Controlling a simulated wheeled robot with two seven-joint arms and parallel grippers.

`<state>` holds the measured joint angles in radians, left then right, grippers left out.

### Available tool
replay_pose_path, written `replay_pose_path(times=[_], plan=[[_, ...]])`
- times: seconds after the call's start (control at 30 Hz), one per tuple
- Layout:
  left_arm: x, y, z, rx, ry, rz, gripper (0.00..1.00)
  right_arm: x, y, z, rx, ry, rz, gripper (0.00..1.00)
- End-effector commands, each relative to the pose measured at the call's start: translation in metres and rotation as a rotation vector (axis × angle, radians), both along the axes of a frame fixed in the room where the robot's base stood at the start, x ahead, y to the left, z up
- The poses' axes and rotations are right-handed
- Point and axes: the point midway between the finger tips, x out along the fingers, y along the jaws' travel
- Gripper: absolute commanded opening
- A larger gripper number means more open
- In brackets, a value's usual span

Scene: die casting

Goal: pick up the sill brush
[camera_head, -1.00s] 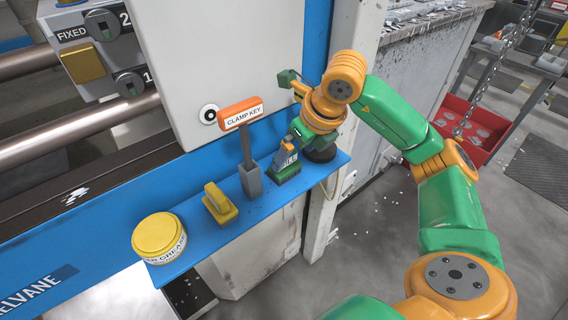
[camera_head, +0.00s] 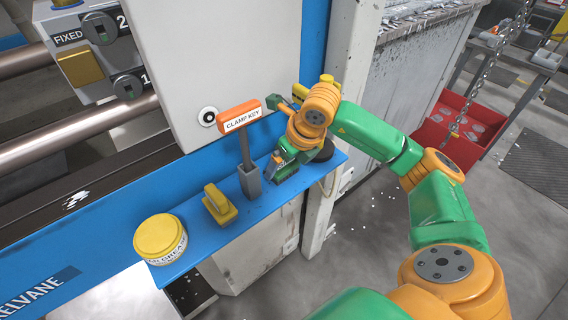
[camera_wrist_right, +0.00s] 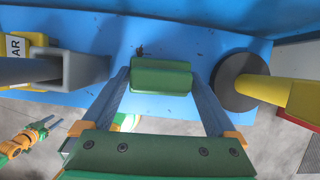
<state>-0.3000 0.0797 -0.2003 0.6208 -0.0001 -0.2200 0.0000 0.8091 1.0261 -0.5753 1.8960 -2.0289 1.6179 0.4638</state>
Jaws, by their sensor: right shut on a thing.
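The sill brush appears to be the small green block (camera_wrist_right: 161,76) on the blue shelf; no label on it is readable. My right gripper (camera_wrist_right: 165,82) is shut on it, with one grey finger against each end. In the head view the right gripper (camera_head: 279,170) reaches down to the shelf and mostly hides the brush. The brush looks level and at the shelf surface; I cannot tell whether it is lifted. My left gripper (camera_wrist_right: 50,124) shows small at the lower left of the wrist view, with its fingers apart and empty.
On the blue shelf (camera_head: 185,258), the clamp key (camera_head: 241,116) stands in a grey holder left of the gripper. A black round base (camera_head: 326,150) stands close on the right. A yellow block (camera_head: 219,204) and grease tin (camera_head: 160,236) are farther left. A machine panel (camera_head: 215,60) rises behind.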

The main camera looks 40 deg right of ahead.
Motion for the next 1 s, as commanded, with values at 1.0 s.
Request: replay_pose_path(times=[1.0], plan=[[0.0, 0.0, -0.026, 0.001, 0.001, 0.0, 0.5, -0.137, -0.027, 0.13, -0.002, -0.001, -0.003, 0.33]])
